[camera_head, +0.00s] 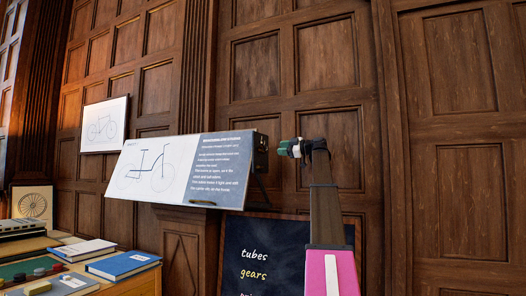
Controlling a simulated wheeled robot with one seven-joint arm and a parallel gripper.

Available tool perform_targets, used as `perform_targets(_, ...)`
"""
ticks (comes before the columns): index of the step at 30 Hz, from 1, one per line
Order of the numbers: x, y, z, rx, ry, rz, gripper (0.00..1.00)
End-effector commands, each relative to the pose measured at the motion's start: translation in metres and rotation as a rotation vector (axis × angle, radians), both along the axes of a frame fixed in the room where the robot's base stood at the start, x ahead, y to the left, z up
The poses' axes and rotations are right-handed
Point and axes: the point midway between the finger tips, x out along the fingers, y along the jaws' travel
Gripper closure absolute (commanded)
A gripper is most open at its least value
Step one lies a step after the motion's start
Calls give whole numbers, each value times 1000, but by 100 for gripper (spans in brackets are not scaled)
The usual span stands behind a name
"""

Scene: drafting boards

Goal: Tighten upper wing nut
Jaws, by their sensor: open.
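A tilted drafting board (222,190) stands in the middle left, with a bicycle drawing and a block of text on its face. Its dark right side (261,152) has small fittings, but no wing nut can be made out clearly at this size. My gripper (283,149) is just right of that side, level with its upper part, and points left towards it. A gap shows between them. The jaws are open, small and seen end-on from behind my arm, with green and white parts near the tips. I see nothing held in them.
A chalkboard (265,265) with coloured words stands below, behind my arm. A desk at lower left carries a blue book (123,264), a white book (82,250) and other items. Wood panelling (455,90) closes off the back. Free room lies right of my arm.

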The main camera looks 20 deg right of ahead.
Motion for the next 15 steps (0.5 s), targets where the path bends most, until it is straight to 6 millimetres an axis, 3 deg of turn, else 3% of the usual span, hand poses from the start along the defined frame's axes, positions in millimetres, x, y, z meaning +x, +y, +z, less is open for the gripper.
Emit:
perform_targets(5, 12, 12, 1, 0, -2, 3, 58)
perform_targets(15, 54, 54, 1, 0, 0, 2, 58)
